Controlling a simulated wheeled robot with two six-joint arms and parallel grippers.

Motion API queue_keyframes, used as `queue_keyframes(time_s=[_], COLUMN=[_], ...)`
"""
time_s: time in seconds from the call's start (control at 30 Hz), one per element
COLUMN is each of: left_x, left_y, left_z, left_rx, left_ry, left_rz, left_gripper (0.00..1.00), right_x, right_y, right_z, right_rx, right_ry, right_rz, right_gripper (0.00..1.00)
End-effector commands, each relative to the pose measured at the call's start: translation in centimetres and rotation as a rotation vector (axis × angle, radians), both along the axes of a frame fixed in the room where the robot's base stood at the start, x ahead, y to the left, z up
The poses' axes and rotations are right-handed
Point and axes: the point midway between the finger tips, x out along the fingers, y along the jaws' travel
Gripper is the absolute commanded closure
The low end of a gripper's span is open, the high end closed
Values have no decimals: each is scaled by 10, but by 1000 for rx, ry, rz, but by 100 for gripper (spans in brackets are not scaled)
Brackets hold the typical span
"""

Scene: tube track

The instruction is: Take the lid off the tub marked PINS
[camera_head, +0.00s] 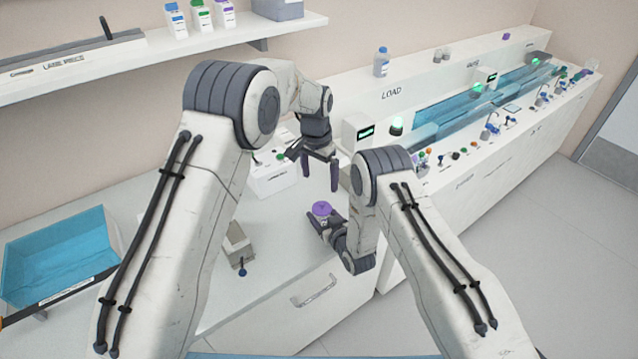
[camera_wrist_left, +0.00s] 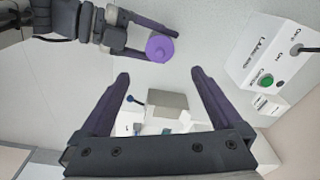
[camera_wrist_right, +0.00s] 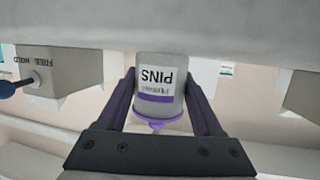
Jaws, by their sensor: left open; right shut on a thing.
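The tub marked PINS (camera_wrist_right: 160,80) is a grey pot with a white label and a purple band. Its purple lid (camera_head: 322,208) is on it and has a small knob on top. The lid also shows from above in the left wrist view (camera_wrist_left: 160,47). My right gripper (camera_wrist_right: 165,90) is shut around the tub's sides, below the lid. The tub is upright near the bench front; I cannot tell whether its base touches the bench. My left gripper (camera_head: 313,172) is open and empty, higher up and behind the tub, apart from the lid.
A white box with a green button (camera_wrist_left: 266,80) stands on the bench behind the grippers. A grey block with a blue-tipped lever (camera_head: 238,245) sits left of the tub. A blue bin (camera_head: 60,262) is at far left. The tube track (camera_head: 470,110) runs along the right.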

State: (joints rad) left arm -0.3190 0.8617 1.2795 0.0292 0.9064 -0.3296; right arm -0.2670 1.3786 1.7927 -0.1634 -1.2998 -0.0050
Motion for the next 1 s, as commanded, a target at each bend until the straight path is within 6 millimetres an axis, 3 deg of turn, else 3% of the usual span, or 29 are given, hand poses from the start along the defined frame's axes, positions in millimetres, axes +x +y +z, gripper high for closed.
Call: queue_keyframes(time_s=[0.17, 0.7, 1.0], left_x=[-4, 6, 8], left_y=[2, -4, -5], left_z=[1, -90, -111], left_rx=[-19, -19, -21], left_ry=[-14, -14, -17], left_rz=[84, 82, 82], left_gripper=[0, 0, 0], right_x=[0, 0, 0], right_y=[0, 0, 0], right_z=[0, 0, 0], right_rx=[0, 0, 0], right_ry=[-1, -1, -1], right_rz=[0, 0, 0], right_gripper=[100, 100, 100])
